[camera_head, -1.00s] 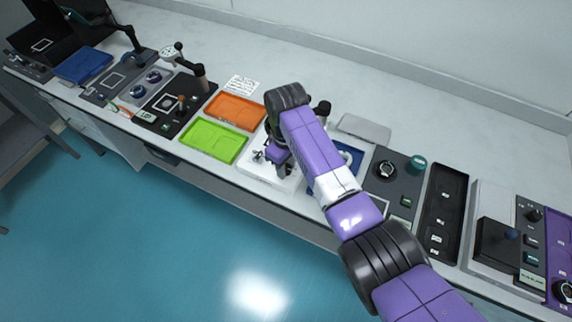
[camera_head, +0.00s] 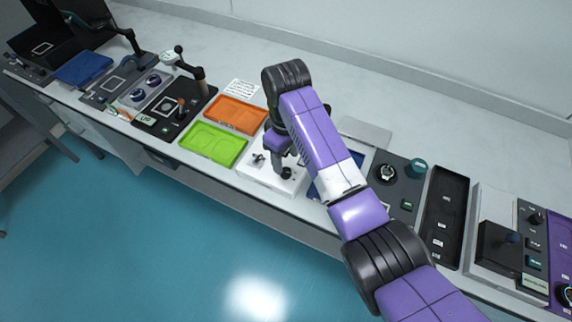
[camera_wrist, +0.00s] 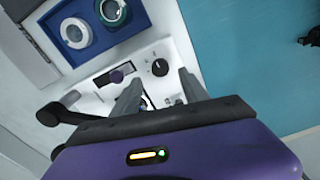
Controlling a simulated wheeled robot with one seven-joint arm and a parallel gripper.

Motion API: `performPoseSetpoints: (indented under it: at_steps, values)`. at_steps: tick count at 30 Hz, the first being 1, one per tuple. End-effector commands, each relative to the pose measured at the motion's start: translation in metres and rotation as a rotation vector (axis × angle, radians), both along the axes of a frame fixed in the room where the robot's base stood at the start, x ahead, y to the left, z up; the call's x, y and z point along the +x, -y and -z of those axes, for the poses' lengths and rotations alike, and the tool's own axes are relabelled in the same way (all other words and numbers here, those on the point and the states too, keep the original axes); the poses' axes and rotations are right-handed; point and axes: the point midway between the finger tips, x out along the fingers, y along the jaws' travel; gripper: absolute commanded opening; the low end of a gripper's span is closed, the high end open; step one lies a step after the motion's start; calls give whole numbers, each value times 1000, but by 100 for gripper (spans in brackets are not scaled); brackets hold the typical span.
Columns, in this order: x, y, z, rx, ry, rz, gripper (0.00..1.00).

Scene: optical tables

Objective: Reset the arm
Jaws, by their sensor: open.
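My arm is purple and black and reaches over the middle of the bench in the head view. My gripper (camera_head: 284,172) points down above a white device (camera_head: 262,182). In the wrist view my gripper (camera_wrist: 160,88) has its two grey fingers apart, with nothing seen between them. Below the fingers is the white device (camera_wrist: 180,50) with a black knob (camera_wrist: 160,67) and a dark slot with a round purple-grey part. I cannot tell how far the fingertips are above it.
A blue tray (camera_wrist: 62,48) with two round parts lies beside the white device. Green (camera_head: 213,143) and orange (camera_head: 236,113) trays lie to the left. A black tray (camera_head: 446,215) and a grey panel (camera_head: 398,167) lie to the right. The bench's back strip is mostly clear.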

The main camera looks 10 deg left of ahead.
Motion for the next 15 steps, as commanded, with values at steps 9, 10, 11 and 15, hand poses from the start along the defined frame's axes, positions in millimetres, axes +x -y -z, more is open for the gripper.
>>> performPoseSetpoints:
  at_steps: [9,10,11,15]
  values:
    - [0,0,-19,0,0,1,52]
    - [0,0,-19,0,0,1,52]
    - [0,0,-19,0,0,1,52]
    - [0,0,-18,0,0,1,52]
